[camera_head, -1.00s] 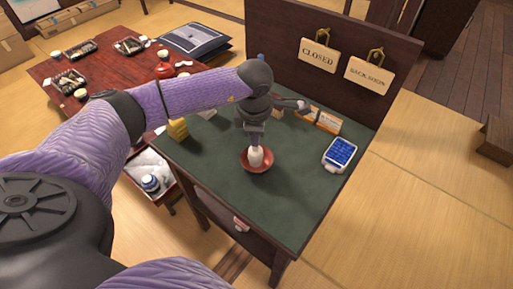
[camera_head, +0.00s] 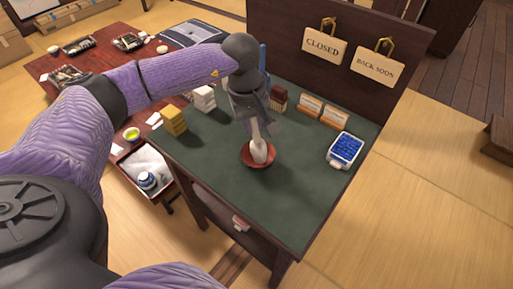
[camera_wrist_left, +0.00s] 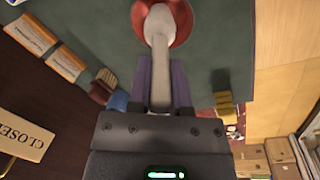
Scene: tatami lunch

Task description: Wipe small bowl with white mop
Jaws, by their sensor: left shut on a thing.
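A small red bowl (camera_head: 247,157) stands on the dark green top of the desk, near its middle. It also shows at the top of the left wrist view (camera_wrist_left: 182,22). My left gripper (camera_head: 256,125) is above the bowl, pointing down, shut on the white mop (camera_head: 259,150). In the left wrist view the mop (camera_wrist_left: 160,60) runs from between my fingers (camera_wrist_left: 163,85) into the bowl, and its rounded head is inside the bowl. Whether the head presses on the bowl's inside, I cannot tell. My right gripper is not in view.
On the desk (camera_head: 285,195) stand yellow blocks (camera_head: 173,121), white blocks (camera_head: 203,98), a dark red item (camera_head: 278,98), orange-white boxes (camera_head: 310,107) and a blue-filled tray (camera_head: 345,150). A dark panel with hanging signs (camera_head: 322,45) rises behind. The desk's front is clear.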

